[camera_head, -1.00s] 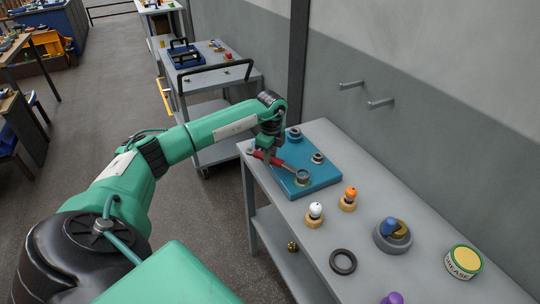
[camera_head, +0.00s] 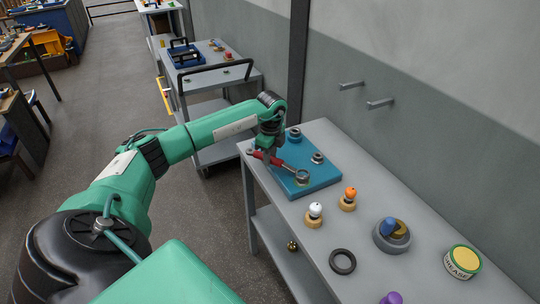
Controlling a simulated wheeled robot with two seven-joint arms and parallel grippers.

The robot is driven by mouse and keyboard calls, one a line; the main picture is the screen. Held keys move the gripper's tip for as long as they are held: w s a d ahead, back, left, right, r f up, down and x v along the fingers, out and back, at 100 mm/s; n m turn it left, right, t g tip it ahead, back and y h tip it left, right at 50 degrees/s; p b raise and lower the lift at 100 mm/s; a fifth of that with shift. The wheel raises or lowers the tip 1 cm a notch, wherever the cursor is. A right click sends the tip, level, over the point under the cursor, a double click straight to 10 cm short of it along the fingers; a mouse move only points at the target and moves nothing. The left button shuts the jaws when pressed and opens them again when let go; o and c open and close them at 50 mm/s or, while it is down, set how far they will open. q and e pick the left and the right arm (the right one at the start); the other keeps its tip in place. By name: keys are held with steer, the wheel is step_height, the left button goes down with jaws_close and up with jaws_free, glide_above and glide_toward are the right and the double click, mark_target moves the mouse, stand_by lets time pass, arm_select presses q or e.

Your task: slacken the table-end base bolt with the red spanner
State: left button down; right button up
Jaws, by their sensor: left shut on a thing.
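The red spanner (camera_head: 275,161) lies low over the blue base plate (camera_head: 322,163), its red handle towards the table's left end. My left gripper (camera_head: 268,156) is shut on the handle. The spanner's grey head reaches a bolt (camera_head: 302,177) near the plate's front edge; I cannot tell whether it is fully seated around it. Two more bolts show on the plate, one at the back (camera_head: 295,134) and one at the right (camera_head: 318,157). The gripper hides part of the handle and plate. My right gripper is not in view.
A wall (camera_head: 420,120) with two hooks runs behind. A trolley (camera_head: 205,85) stands beyond.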

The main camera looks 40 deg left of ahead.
arm_select(q)
steer(key=shift+f+b, duration=0.55)
steer(key=shift+f, duration=0.5)
stand_by(0.4)
steer(key=c, duration=1.9)
jaws_free()
jaws_close()
steer(key=shift+s+d+n, duration=0.2)
steer(key=shift+s+n, duration=0.45)
steer(key=shift+s+d+n, duration=0.15)
steer(key=shift+s+n, duration=0.45)
steer(key=shift+n, duration=0.05)
steer(key=shift+s+d+n, duration=0.35)
steer(key=shift+s+n, duration=0.25)
steer(key=shift+n, duration=0.05)
steer(key=shift+s+d+n, duration=0.35)
steer(key=shift+s+n, duration=0.25)
steer(key=shift+n, duration=0.05)
steer(key=shift+s+d+n, duration=0.45)
steer(key=shift+s+n, duration=0.05)
steer(key=shift+n, duration=0.1)
steer(key=shift+s, duration=0.1)
